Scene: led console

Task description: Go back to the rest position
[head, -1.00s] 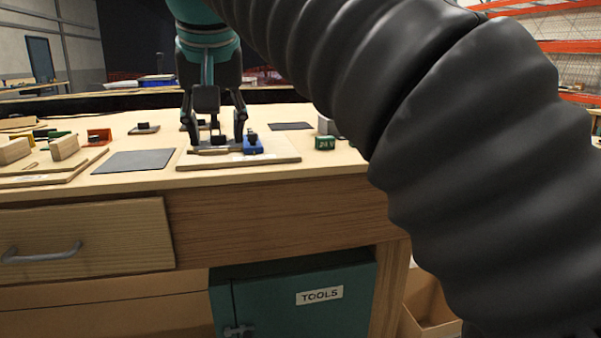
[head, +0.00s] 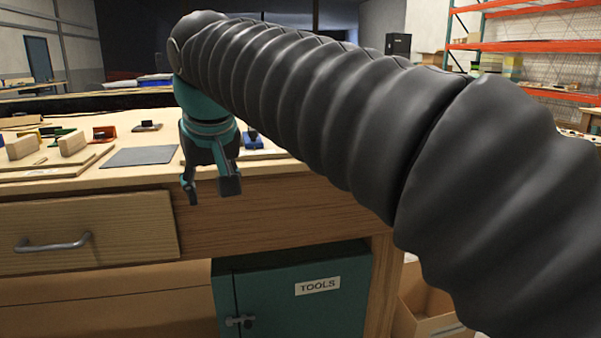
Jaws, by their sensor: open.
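My gripper (head: 212,192) hangs in front of the bench's front edge, fingers pointing down and apart. It is open and nothing shows between its fingers. Its tips are below the level of the bench top, before the wooden front. My dark ribbed arm crosses the picture from the gripper to the lower right and hides the right part of the bench top. A blue part (head: 253,140) shows on the board behind the gripper.
The wooden bench (head: 290,212) has a drawer (head: 120,236) with a metal handle at left. A teal tools cabinet (head: 290,300) is below. Wooden blocks (head: 22,146) and a grey mat (head: 140,156) lie on top. A cardboard box (head: 425,312) stands on the floor at right.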

